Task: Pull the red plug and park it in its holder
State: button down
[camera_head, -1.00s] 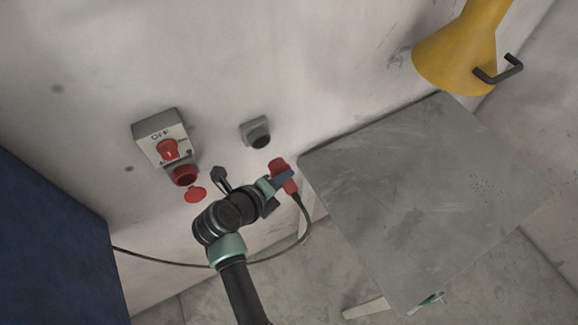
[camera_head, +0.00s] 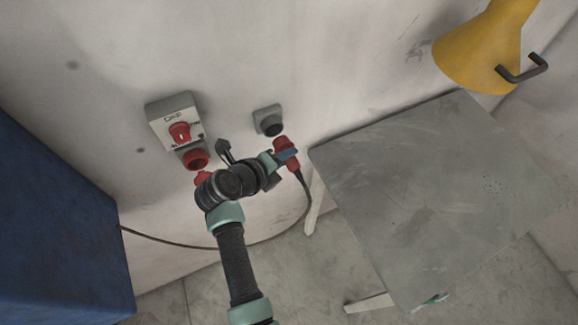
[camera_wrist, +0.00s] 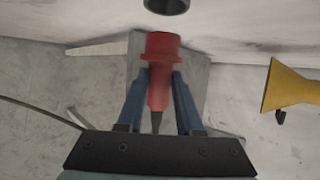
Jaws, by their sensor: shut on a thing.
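The red plug (camera_head: 285,149) is held by my gripper (camera_head: 288,155), which is shut on its body. In the wrist view the red plug (camera_wrist: 160,62) sits between the two blue fingers of my gripper (camera_wrist: 161,88), its wide end pointing away. The grey holder (camera_head: 268,121) is on the wall just above the plug, with a dark round opening. Its dark rim shows at the top of the wrist view (camera_wrist: 167,5), apart from the plug. The switch box (camera_head: 176,118) marked OFF has a red knob and an empty red socket (camera_head: 195,158) below it.
A grey table (camera_head: 430,190) stands close to the right of the plug. A yellow cone-shaped thing (camera_head: 475,60) with a dark handle is at the upper right. A blue cabinet (camera_head: 60,220) is at the left. A dark cable (camera_head: 170,240) runs from the plug toward the cabinet.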

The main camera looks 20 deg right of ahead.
jog(key=shift+w+b, duration=0.35)
jog(key=shift+w, duration=0.75)
jog(key=shift+r+p, duration=0.15)
jog(key=shift+p, duration=0.95)
dwell(0.8)
jog(key=shift+w+b, duration=1.05)
jog(key=shift+w, duration=0.75)
jog(key=shift+c, duration=2.4)
grip_release()
jog(key=shift+a, duration=0.15)
jog(key=b+v, duration=0.1)
jog(key=v, duration=1.1)
jog(key=shift+s+a+r+b, duration=0.2)
jog(key=shift+s+r+b, duration=0.05)
jog(key=shift+b, duration=0.1)
